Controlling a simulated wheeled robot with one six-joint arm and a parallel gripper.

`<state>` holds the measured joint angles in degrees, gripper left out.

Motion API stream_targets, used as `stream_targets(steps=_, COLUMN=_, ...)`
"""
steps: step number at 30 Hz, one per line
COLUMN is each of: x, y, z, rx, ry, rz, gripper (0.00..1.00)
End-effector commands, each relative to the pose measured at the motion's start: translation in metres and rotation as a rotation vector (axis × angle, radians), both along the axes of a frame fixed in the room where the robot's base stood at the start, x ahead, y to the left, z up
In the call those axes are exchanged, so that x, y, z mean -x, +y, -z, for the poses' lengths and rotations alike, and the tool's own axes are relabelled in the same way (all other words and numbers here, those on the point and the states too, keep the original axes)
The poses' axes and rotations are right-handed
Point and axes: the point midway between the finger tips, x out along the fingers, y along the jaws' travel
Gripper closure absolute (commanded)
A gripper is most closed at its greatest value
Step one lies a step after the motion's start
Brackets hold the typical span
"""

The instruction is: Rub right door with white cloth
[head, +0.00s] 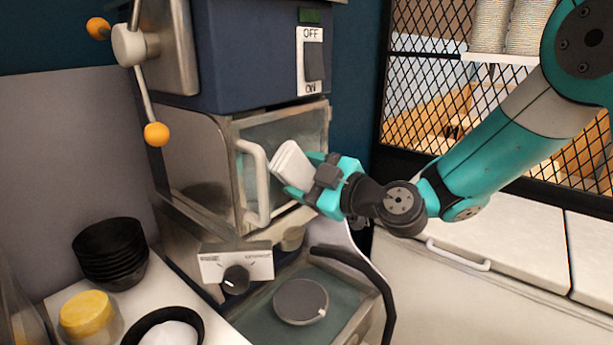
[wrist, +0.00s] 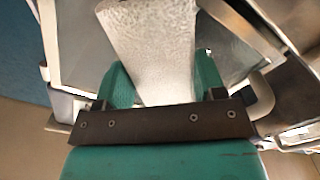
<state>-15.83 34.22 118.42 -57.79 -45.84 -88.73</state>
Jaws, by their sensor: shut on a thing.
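A folded white cloth (head: 290,166) is held in my gripper (head: 304,182), which is shut on it. In the wrist view the cloth (wrist: 153,45) stands out between the two teal fingers (wrist: 160,88). The gripper is in front of a steel machine with a glazed door (head: 285,135) on its right face. A white handle (head: 254,182) is just left of the cloth. Whether the cloth touches the glass cannot be told.
An OFF/ON switch (head: 314,62) is above the door, and a knob panel (head: 236,266) is below. Black bowls (head: 111,252) and a yellow-lidded jar (head: 87,314) stand at lower left. A white chest with a handle (head: 458,256) is at right, below a mesh cabinet (head: 440,75).

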Motion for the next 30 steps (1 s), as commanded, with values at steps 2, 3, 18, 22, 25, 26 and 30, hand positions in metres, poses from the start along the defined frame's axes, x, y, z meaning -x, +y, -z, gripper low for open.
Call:
stream_targets(steps=2, x=-0.003, y=-0.002, z=0.001, rx=-0.002, ry=-0.002, rz=0.002, gripper=0.56)
stream_targets(steps=3, x=-0.005, y=-0.004, z=0.002, rx=-0.002, ry=-0.002, rz=0.002, gripper=0.56)
stream_targets(steps=18, x=-0.03, y=-0.026, z=0.0, rx=0.0, ry=-0.002, rz=0.0, gripper=0.56)
stream_targets(steps=22, x=-0.031, y=-0.025, z=0.001, rx=-0.002, ry=-0.003, rz=0.0, gripper=0.56)
stream_targets(steps=25, x=-0.031, y=-0.023, z=0.001, rx=0.0, ry=-0.002, rz=0.0, gripper=0.56)
stream_targets(steps=26, x=-0.031, y=-0.023, z=0.001, rx=0.0, ry=-0.002, rz=0.0, gripper=0.56)
stream_targets(steps=30, x=-0.022, y=-0.014, z=0.001, rx=0.0, ry=-0.003, rz=-0.003, gripper=0.56)
